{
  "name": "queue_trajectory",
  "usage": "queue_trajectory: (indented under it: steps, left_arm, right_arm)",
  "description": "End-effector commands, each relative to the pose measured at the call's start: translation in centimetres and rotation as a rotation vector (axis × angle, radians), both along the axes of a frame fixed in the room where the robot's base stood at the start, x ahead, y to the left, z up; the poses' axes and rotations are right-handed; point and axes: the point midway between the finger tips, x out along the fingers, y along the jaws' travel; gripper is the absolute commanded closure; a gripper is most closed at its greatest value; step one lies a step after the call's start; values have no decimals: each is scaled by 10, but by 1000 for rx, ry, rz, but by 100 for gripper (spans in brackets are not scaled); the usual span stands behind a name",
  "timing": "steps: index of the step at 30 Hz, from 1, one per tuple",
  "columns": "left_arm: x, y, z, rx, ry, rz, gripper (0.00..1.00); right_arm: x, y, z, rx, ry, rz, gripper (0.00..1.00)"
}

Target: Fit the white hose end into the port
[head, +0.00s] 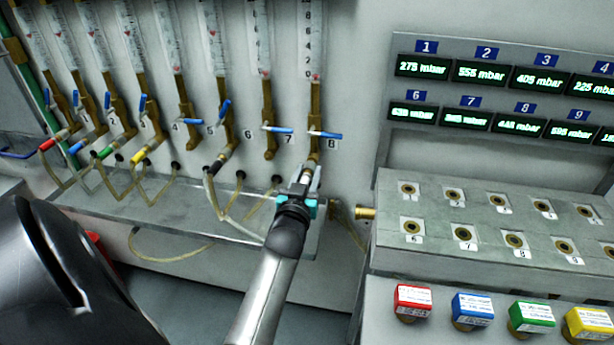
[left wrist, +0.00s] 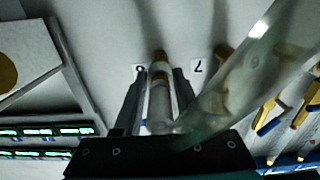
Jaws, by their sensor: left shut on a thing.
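My left gripper (head: 305,184) is shut on the white hose end (head: 307,170), just below the brass port (head: 314,147) beside label 8. In the left wrist view, the pale hose end (left wrist: 159,108) lies between the two fingers (left wrist: 157,98). It points at the brass port (left wrist: 159,56) and is roughly in line with it. The two look very close or touching; I cannot tell whether the end is inside. The hose's translucent tube (left wrist: 240,75) crosses the right of the wrist view. My right gripper is not in view.
Several hoses with red (head: 47,145), blue (head: 76,148), green (head: 105,152) and yellow (head: 139,156) ends join the ports on the left. A grey block with brass sockets (head: 462,233) stands to the right, below lit pressure displays (head: 481,71). Port 7 (head: 270,152) is bare.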

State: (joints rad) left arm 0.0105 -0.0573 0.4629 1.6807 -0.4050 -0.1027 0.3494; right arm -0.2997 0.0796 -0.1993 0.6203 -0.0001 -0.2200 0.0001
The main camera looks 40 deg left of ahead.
Motion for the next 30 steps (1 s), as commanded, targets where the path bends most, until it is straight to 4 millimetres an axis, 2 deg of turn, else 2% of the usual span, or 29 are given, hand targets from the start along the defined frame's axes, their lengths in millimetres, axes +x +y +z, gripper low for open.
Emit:
queue_trajectory:
  steps: [18, 19, 27, 30]
  left_arm:
    - [14, 8, 1, 1, -2, 0, 100]
    - [14, 8, 1, 0, -1, 0, 58]
    - [13, 7, 0, 0, 0, 0, 27]
    - [13, 7, 0, 0, 0, 0, 25]
  right_arm:
    - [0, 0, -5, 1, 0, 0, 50]
    - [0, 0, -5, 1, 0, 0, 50]
    - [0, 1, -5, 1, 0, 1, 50]
    - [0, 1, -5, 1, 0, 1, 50]
